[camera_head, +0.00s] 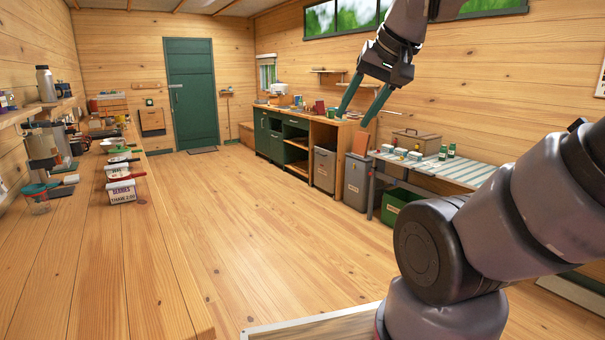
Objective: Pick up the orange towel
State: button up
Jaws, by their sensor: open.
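My gripper (353,119) is raised at the upper middle right, its two green fingers pointing down and spread apart with nothing between them. It appears in front of the far counter, apart from any surface. I cannot clearly make out an orange towel. A small orange-brown patch (360,143) shows at the right end of the far counter, just below the fingertips in the picture. It is too small to tell whether it is cloth.
A long wooden counter (95,270) on the left holds white labelled tubs (121,190) and clutter. The wooden floor (240,230) in the middle is clear. Grey bins (357,183), a green crate (393,208) and a striped-top table (450,171) stand at right. A green door (191,95) is at the back.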

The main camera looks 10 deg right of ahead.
aim_at(362, 140)
jog(key=i+l+z, duration=0.35)
jog(key=i, duration=0.6)
jog(key=i+z, duration=0.3)
jog(key=i, duration=0.65)
jog(key=i+l, duration=0.1)
jog(key=i, duration=4.35)
jog(key=j+u, duration=0.05)
jog(key=j, duration=0.05)
